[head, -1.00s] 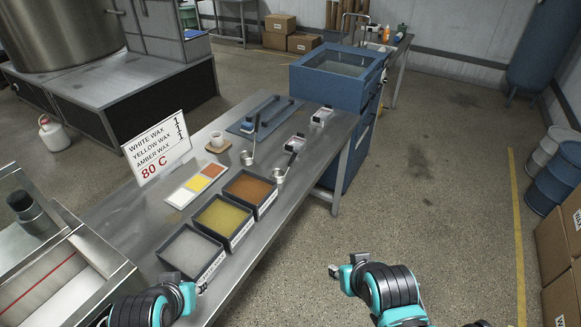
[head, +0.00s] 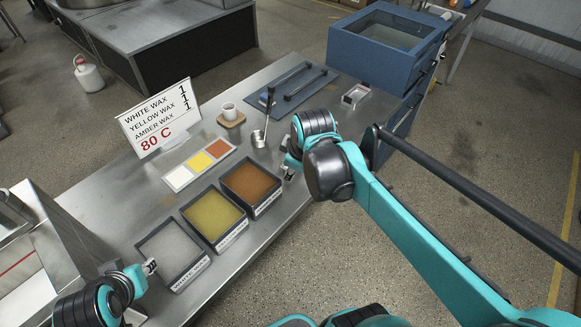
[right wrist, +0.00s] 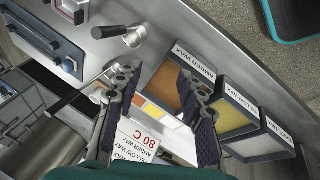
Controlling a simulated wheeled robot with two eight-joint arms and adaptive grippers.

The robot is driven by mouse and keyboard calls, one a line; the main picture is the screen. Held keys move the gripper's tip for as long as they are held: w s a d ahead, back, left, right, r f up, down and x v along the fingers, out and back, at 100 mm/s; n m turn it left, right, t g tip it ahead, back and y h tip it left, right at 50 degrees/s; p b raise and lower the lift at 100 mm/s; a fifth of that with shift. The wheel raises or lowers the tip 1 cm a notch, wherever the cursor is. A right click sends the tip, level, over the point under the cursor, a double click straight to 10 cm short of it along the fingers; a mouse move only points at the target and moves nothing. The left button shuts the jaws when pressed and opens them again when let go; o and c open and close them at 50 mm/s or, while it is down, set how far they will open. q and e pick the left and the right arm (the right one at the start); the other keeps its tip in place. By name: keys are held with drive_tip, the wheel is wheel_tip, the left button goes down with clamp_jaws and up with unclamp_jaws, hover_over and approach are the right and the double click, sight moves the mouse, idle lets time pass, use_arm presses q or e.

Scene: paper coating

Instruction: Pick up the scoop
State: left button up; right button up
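One metal scoop (head: 259,138) with a dark upright handle stands on the steel table by the cup, in the head view. In the right wrist view, another scoop (right wrist: 133,38) with a black handle lies beyond the fingertips, near the table edge; my right arm hides it in the head view. My right gripper (head: 288,168) is over the table edge beside the amber wax bin. In the right wrist view its fingers (right wrist: 155,78) are spread apart with nothing between them. My left gripper (head: 150,266) is by the white wax bin; its opening is too small to judge.
White, yellow and amber wax bins (head: 212,246) line the near table edge. A color sample strip (head: 165,184), a sign (head: 150,145), a cup (head: 229,111) and a blue board (head: 270,94) are behind. A blue tank (head: 350,48) stands at the far end.

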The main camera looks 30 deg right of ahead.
drive_tip(key=w+d+f+n, duration=0.1)
drive_tip(key=w+d+n, duration=0.1)
drive_tip(key=w+d+f+n+g, duration=0.1)
drive_tip(key=w+d+f+n, duration=0.1)
drive_tip(key=w+d, duration=0.1)
drive_tip(key=w+d+f+n, duration=0.2)
drive_tip(key=w+n, duration=0.1)
drive_tip(key=shift+w+d+f+g+b, duration=0.15)
drive_tip(key=shift+d+g+b, duration=0.15)
drive_tip(key=shift+b, duration=0.1)
drive_tip(key=b+x, duration=0.1)
drive_tip(key=x, duration=0.1)
drive_tip(key=b+x, duration=0.1)
drive_tip(key=x, duration=0.2)
drive_tip(key=shift+f, duration=0.3)
drive_tip(key=shift+r, duration=0.1)
drive_tip(key=shift+c, duration=0.2)
drive_tip(key=shift+s, duration=0.25)
clamp_jaws()
